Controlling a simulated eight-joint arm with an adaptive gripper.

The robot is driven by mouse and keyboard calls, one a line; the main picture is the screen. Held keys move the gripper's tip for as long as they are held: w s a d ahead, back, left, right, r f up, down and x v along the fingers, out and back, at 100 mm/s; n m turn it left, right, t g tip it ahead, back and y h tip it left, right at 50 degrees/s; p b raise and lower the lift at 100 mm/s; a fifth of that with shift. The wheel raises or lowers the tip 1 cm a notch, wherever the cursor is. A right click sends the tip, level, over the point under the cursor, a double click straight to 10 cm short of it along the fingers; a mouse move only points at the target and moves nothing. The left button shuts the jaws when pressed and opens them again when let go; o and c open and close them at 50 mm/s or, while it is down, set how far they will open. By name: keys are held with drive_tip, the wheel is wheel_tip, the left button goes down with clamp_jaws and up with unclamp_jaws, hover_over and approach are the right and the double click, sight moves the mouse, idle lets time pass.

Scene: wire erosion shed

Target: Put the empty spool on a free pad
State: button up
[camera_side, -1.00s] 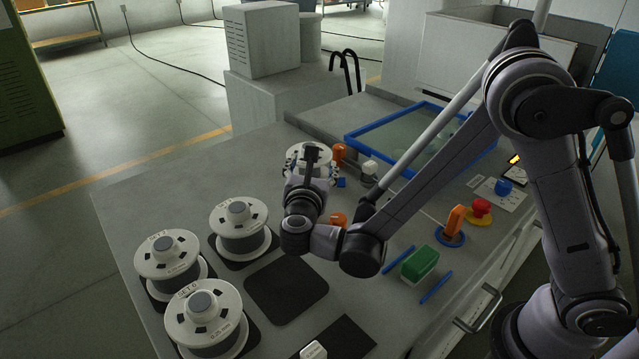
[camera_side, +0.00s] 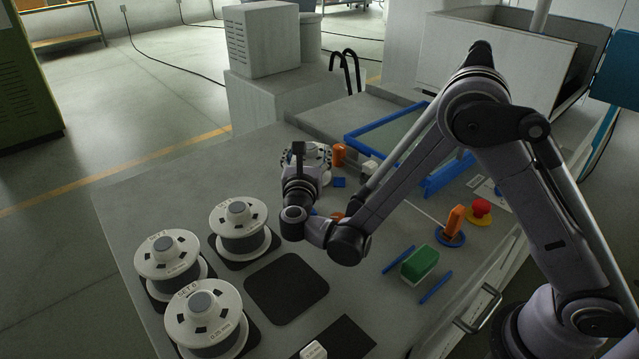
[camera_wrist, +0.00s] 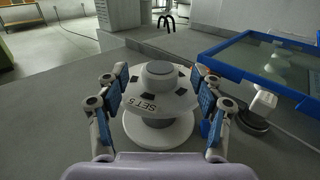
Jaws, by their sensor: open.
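The empty spool (camera_side: 319,154), white with a grey hub cap, stands at the far end of the bench, partly hidden by my arm in the side view. In the wrist view this spool (camera_wrist: 140,102) reads "SET 5" and shows a narrow core between its flanges. My gripper (camera_wrist: 160,80) is open, with its blue-padded fingers on either side of the upper flange; gaps seem to show at both sides. In the side view my gripper (camera_side: 300,165) hides part of the spool. A bare dark pad (camera_side: 287,288) lies mid-bench; another dark patch (camera_side: 338,340) lies nearer, with a small white block on its edge.
Three full-looking spools stand at the left: one at the back (camera_side: 240,222), one in the middle (camera_side: 168,256), one in front (camera_side: 204,312).

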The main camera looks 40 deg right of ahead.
drive_tip(key=shift+x, duration=1.45)
drive_tip(key=shift+c, duration=0.3)
clamp_jaws()
